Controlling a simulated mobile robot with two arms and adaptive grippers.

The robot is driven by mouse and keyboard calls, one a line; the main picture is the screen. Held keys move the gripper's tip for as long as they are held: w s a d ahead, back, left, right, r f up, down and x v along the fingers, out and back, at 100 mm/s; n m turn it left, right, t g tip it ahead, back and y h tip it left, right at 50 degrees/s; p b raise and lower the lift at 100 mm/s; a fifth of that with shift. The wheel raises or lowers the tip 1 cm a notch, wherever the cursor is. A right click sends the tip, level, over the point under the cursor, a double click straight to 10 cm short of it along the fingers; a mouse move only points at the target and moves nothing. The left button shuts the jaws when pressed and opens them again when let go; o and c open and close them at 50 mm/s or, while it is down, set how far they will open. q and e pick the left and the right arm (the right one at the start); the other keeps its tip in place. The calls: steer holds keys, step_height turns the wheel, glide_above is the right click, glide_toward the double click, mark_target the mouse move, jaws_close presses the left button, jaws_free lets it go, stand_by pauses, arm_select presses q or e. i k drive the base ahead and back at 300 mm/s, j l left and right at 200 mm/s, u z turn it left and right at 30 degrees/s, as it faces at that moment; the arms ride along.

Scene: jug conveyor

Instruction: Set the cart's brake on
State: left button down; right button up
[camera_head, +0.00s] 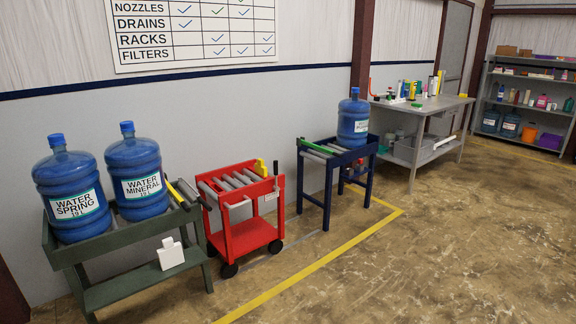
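The red cart (247,232) stands by the wall, between the green stand and the dark blue stand. It has grey rollers on top, a lower shelf and dark wheels on the floor. A small yellow piece (261,168) stands up at the back right of its top, beside a red upright part (276,169). I cannot tell which part is the brake or how it is set. A small pale label (271,196) is on the cart's right side. Neither of my grippers is in view.
The green stand (128,232) holds a spring water jug (70,190) and a mineral water jug (137,172). The blue stand (327,178) holds another blue jug (353,118). A workbench (440,104) and shelves (530,105) stand farther back. The floor right of the yellow line (330,257) is clear.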

mark_target(275, 188)
steer(key=i, duration=3.15)
steer(key=z, duration=0.45)
